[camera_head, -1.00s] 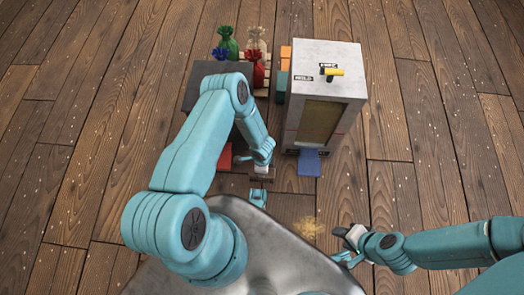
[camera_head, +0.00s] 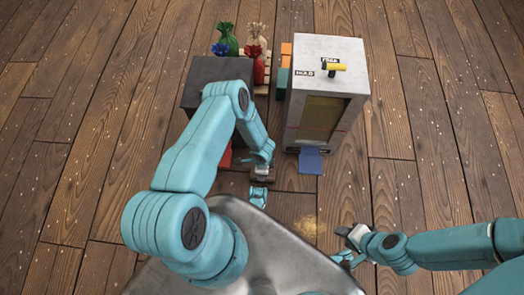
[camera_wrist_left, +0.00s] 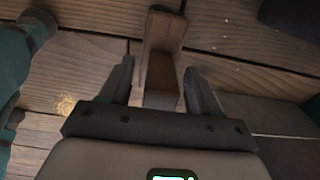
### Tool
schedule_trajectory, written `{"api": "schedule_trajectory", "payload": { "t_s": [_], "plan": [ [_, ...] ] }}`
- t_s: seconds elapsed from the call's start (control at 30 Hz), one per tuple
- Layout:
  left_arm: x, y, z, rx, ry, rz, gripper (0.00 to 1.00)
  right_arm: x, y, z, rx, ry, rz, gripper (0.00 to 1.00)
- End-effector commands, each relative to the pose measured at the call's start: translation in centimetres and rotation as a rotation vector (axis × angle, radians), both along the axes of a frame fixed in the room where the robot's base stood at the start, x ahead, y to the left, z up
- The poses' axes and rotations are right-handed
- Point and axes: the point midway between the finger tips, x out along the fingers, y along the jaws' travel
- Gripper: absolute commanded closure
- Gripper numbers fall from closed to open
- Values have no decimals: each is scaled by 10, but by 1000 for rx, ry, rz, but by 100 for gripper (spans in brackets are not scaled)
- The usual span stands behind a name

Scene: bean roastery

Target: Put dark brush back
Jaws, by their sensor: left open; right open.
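A brown wooden T-shaped piece, which looks like the dark brush (camera_wrist_left: 160,78), shows in the left wrist view with its handle between my left gripper's fingers (camera_wrist_left: 160,88). The fingers are apart, with a gap on each side of the handle. In the head view a small brown piece (camera_head: 262,174) sits just below the end of my left arm, and the left gripper (camera_head: 262,160) is small and partly hidden there. The bristles cannot be made out. My right gripper (camera_head: 345,240) is open and empty at the lower right, beside a golden patch of debris (camera_head: 306,227) on the floor.
A tall grey machine (camera_head: 340,85) with a yellow lever (camera_head: 338,67) and a blue tray (camera_head: 310,161) stands right of my left arm. A dark cabinet (camera_head: 205,85) is partly behind that arm. Colored sacks (camera_head: 228,42) stand at the back. Floor at right is clear.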

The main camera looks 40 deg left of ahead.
Motion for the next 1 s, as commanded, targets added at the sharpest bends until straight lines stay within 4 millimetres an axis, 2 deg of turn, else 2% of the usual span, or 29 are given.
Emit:
{"api": "schedule_trajectory", "payload": {
  "t_s": [0.17,0.4,0.6,0.77,1.0],
  "plan": [
    [1,0,19,1,-1,0,38,-2,2,12,2,3,6,57],
    [1,0,77,1,-1,-2,38,-7,6,37,4,11,26,57],
    [1,-1,111,1,-1,-1,38,-6,6,49,4,11,24,57],
    [1,-1,122,0,0,-1,38,-6,6,52,4,11,24,57],
    [1,-1,123,0,0,0,38,-6,6,51,4,11,24,57]
  ]
}}
